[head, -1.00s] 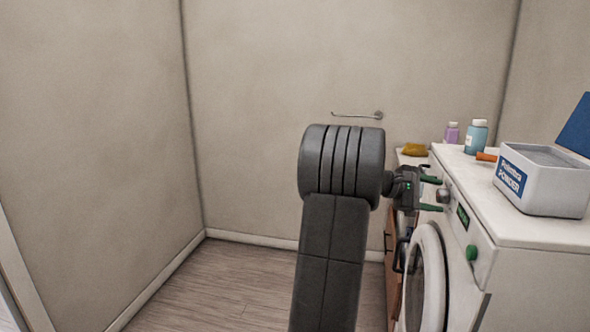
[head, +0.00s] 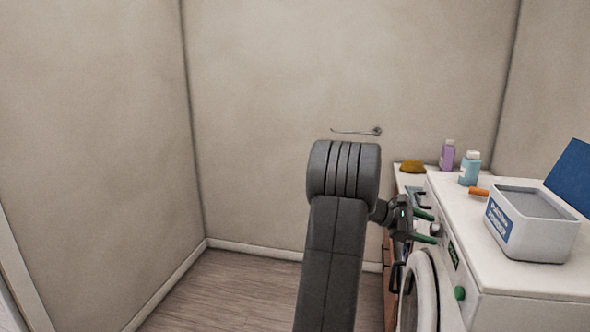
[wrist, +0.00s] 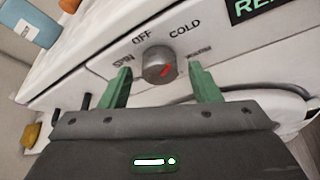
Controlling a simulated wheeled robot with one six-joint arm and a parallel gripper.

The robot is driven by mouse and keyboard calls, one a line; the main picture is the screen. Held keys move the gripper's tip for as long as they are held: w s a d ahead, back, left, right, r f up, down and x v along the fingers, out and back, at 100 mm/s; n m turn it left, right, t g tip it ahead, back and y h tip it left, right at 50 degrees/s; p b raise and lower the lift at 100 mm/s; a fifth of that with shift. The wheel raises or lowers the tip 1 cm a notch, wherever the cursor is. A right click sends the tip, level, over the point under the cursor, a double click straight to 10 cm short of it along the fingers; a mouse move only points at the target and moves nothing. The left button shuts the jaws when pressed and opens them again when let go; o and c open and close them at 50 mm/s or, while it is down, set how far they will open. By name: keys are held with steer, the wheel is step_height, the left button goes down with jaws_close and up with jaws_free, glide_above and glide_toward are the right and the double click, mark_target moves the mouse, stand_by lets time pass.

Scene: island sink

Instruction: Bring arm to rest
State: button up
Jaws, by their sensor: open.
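My gripper (head: 434,227) is open and empty in front of the washing machine (head: 520,272). In the wrist view its two green fingers (wrist: 163,80) stand apart on either side of the grey control knob (wrist: 158,66). The knob also shows in the head view (head: 436,229). The knob's red mark points to the upper right, between the COLD label and a blurred label. I cannot tell whether either finger touches the knob or panel. My dark arm stands in the middle of the head view and hides part of the wall and floor.
A powder box (head: 530,225) with its blue lid open stands on the washer top. A teal bottle (head: 470,170), a purple bottle (head: 447,155) and a yellow-brown sponge-like item (head: 412,167) are behind it. A rail (head: 357,131) is on the back wall. The floor (head: 225,290) at left is clear.

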steer(key=shift+r+n+g+y+p, duration=0.35)
steer(key=shift+n+p, duration=0.45)
steer(key=shift+p, duration=2.15)
steer(key=shift+w+f+n+g+p, duration=0.1)
steer(key=shift+f+n+g+p, duration=0.25)
steer(key=shift+p, duration=0.45)
steer(key=shift+a+r, duration=0.1)
